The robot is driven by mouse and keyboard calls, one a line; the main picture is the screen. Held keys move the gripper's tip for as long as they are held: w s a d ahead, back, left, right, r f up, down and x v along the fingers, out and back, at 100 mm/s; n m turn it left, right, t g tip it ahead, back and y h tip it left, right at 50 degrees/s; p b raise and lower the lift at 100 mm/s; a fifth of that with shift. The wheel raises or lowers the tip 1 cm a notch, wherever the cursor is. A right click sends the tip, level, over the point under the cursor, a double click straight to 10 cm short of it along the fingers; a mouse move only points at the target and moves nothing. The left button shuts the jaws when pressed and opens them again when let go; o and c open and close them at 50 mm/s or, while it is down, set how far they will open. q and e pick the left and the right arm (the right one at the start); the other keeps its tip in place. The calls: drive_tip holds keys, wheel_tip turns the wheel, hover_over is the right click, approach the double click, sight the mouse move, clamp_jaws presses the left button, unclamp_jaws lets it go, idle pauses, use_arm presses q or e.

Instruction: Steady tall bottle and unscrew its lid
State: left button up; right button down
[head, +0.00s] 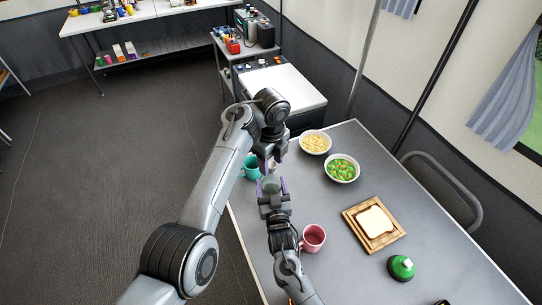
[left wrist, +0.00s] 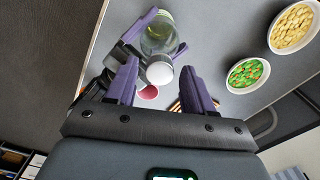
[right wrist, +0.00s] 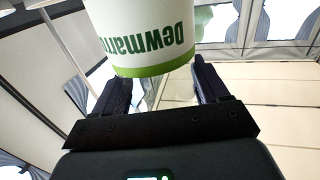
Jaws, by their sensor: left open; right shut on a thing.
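The tall bottle (head: 271,184) stands near the table's left edge, largely hidden by my grippers in the head view. In the left wrist view it is a clear greenish bottle (left wrist: 157,36) with a round white lid (left wrist: 159,74). The right wrist view shows its white and green label (right wrist: 150,35). My right gripper (head: 272,188) is shut on the bottle's body from the side. My left gripper (head: 270,165) points down over the bottle, open. In the left wrist view its fingers (left wrist: 160,85) lie on either side of the lid, with gaps; contact is not visible.
A teal mug (head: 250,168) stands close left of the bottle, and a pink mug (head: 313,238) beside my right arm.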

use_arm(q)
drive_tip(key=shift+c, duration=0.4)
clamp_jaws()
drive_tip(key=n, duration=1.3)
drive_tip(key=shift+n, duration=0.3)
drive_tip(key=shift+o, duration=0.7)
unclamp_jaws()
